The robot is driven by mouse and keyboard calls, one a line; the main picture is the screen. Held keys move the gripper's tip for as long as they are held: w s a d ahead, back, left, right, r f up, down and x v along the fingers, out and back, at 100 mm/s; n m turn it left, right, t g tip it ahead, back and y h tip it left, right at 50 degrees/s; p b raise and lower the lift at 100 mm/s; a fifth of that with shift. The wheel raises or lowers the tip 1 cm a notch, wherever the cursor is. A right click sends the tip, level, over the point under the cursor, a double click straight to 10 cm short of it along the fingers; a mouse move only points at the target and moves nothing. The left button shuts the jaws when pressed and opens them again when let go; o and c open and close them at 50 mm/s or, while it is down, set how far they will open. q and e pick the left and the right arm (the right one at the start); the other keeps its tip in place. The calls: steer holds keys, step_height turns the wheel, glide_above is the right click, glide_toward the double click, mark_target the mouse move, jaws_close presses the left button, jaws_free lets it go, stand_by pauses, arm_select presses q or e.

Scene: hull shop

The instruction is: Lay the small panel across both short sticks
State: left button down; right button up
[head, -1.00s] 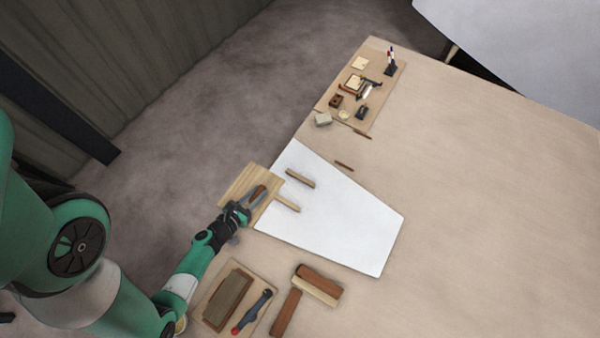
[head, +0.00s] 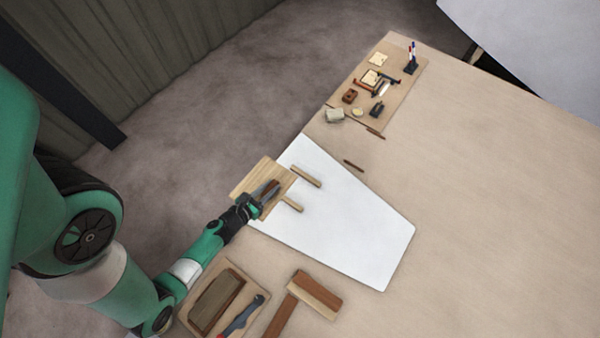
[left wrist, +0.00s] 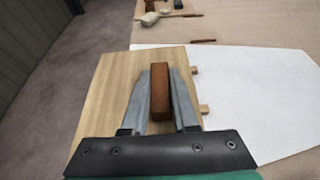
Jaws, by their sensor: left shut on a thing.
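The small panel (head: 250,181) is a pale wooden board with a brown block handle (left wrist: 160,92) on top. My left gripper (head: 268,193) is shut on that handle, as the left wrist view shows. The panel lies over the left edge of the white sheet. Two short sticks lie on the sheet, an upper one (head: 307,177) and a lower one (head: 293,204). Their ends show past the panel's right edge in the left wrist view; the panel may hide the rest. I cannot tell whether panel and sticks touch. My right gripper is out of view.
The white sheet (head: 350,220) is clear right of the sticks. A thin brown stick (head: 354,165) lies beyond it. A board (head: 405,85) with small items is at the back.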

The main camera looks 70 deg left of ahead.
mark_target(288, 186)
arm_select(q)
steer(key=w+f+b, duration=0.1)
steer(key=w, duration=0.1)
steer(key=w+f+b, duration=0.1)
steer(key=w+b, duration=0.1)
steer(key=w+f+b, duration=0.2)
steer(key=w, duration=0.1)
steer(key=shift+a, duration=0.35)
steer(key=w+f+b, duration=0.4)
steer(key=b, duration=0.1)
steer(key=shift+w+a+f, duration=0.25)
steer(key=shift+a+f, duration=0.05)
steer(key=shift+a, duration=0.1)
steer(key=shift+w, duration=0.1)
steer(key=shift+w+a+f+b, duration=0.1)
steer(key=shift+w+f+b, duration=0.1)
steer(key=shift+f+b, duration=0.9)
steer(key=shift+w+f+b, duration=0.15)
steer(key=shift+f+b, duration=0.9)
steer(key=shift+b, duration=0.05)
steer(key=c, duration=0.7)
jaws_free()
steer(key=shift+r, duration=0.1)
